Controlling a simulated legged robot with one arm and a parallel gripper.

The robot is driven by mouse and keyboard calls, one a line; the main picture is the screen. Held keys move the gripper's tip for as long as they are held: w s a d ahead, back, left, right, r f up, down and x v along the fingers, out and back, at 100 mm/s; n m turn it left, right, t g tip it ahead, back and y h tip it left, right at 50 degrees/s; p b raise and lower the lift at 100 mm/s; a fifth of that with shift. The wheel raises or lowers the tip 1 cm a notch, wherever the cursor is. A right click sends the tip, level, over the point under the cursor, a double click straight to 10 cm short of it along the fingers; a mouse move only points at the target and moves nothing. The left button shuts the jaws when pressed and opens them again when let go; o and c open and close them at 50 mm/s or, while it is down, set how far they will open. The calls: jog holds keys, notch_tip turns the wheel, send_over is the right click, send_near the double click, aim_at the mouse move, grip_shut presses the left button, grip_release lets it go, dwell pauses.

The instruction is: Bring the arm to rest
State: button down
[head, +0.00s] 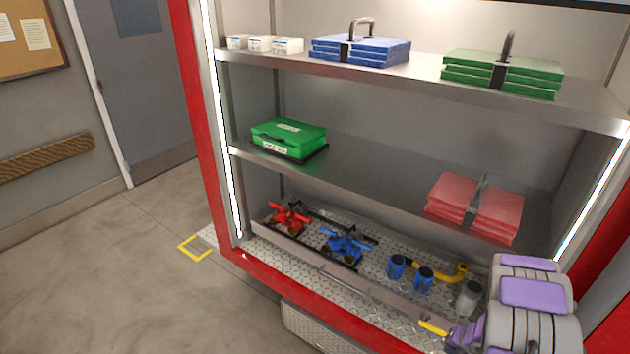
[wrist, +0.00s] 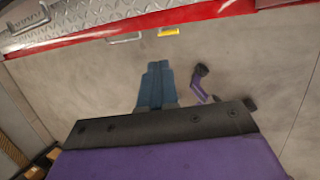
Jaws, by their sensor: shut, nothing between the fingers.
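My gripper (wrist: 157,70) shows in the wrist view as two blue fingers lying together. It is shut and empty, over bare grey floor in front of the red-edged compartment. In the head view my grey and purple arm is at the lower right, beside the compartment's right end. My gripper's fingers cannot be made out in that view. Purple and dark parts near the fingers in the wrist view look like my own legs.
The compartment's tread-plate floor (head: 270,262) holds a red valve (head: 288,217), a blue valve (head: 345,245), blue cylinders (head: 397,267) and a yellow fitting (head: 455,272). Shelves above hold a green case (head: 289,138) and blue, green and red packs. Open floor (head: 120,270) lies left.

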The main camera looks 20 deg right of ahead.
jog(key=w+d+r+m+h, duration=0.2)
jog(key=r+m, duration=0.1)
jog(key=r, duration=0.4)
jog(key=w+d+r+m+h, duration=0.1)
jog(key=d+r+m+h, duration=0.15)
jog(key=r, duration=0.45)
jog(key=s+a+r+m+g+h, duration=0.1)
jog(key=a+r+m, duration=0.35)
jog(key=r, duration=0.25)
jog(key=s+a+r+m+g+h, duration=0.1)
jog(key=a+r+m+g, duration=0.15)
jog(key=r+m, duration=0.4)
jog(key=s+a+r+m+y, duration=0.2)
jog(key=s+a, duration=0.5)
jog(key=a, duration=0.5)
jog(key=s+a+r+m+g+y, duration=0.1)
jog(key=s+a+r+m+y, duration=0.1)
jog(key=s+a+r+m, duration=0.2)
jog(key=s+a+r+m+g+y, duration=0.1)
jog(key=s+a, duration=0.9)
jog(key=a, duration=1)
jog(key=shift+s+r+m+y, duration=0.25)
jog(key=shift+r+m+y, duration=0.5)
jog(key=shift+r+m, duration=0.45)
jog(key=shift+d+f+g, duration=0.1)
jog(key=shift+d+g, duration=0.15)
